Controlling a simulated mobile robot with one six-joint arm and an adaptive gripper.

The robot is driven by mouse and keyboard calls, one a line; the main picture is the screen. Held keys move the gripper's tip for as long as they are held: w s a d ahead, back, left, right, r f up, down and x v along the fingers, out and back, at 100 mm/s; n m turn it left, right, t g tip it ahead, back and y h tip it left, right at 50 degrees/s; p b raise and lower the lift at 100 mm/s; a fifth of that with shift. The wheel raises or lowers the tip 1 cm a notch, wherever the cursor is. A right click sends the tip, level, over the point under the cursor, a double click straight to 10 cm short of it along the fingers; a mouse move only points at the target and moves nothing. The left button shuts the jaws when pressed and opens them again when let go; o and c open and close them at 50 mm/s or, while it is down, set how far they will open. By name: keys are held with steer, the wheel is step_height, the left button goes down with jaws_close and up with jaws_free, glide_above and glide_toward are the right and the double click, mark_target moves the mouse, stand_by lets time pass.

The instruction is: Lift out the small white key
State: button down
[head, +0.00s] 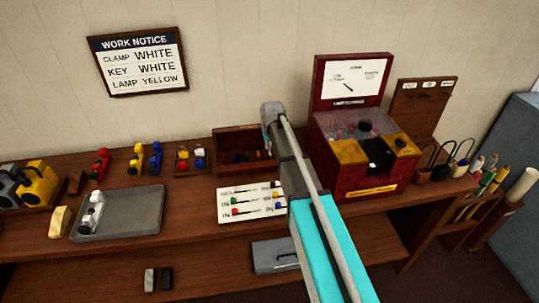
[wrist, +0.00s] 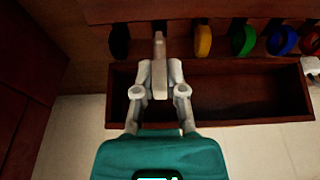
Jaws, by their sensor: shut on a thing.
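In the wrist view, my gripper (wrist: 159,85) is closed on a thin pale upright piece, the small white key (wrist: 159,42), seen edge-on. It stands in line with a row of coloured keys, between a black key (wrist: 119,41) and a yellow key (wrist: 203,40). A green key (wrist: 243,40) and a blue key (wrist: 283,41) are farther right. The key's lower part is hidden. In the head view, the open dark wooden key box (head: 232,137) is on the bench beside my arm, which hides its right end. My gripper's fingers cannot be made out there.
An empty brown trough (wrist: 240,100) lies in front of the key row in the wrist view. In the head view, a red machine (head: 345,185) stands close right of my arm. A white card (head: 235,204) lies before the box. The wall notice (head: 138,62) reads "KEY WHITE".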

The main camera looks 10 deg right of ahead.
steer(key=s+r+p, duration=0.1)
steer(key=r, duration=0.1)
steer(key=s+r+p, duration=0.1)
steer(key=s+p, duration=0.1)
steer(key=shift+s+r, duration=0.2)
steer(key=shift+r, duration=0.2)
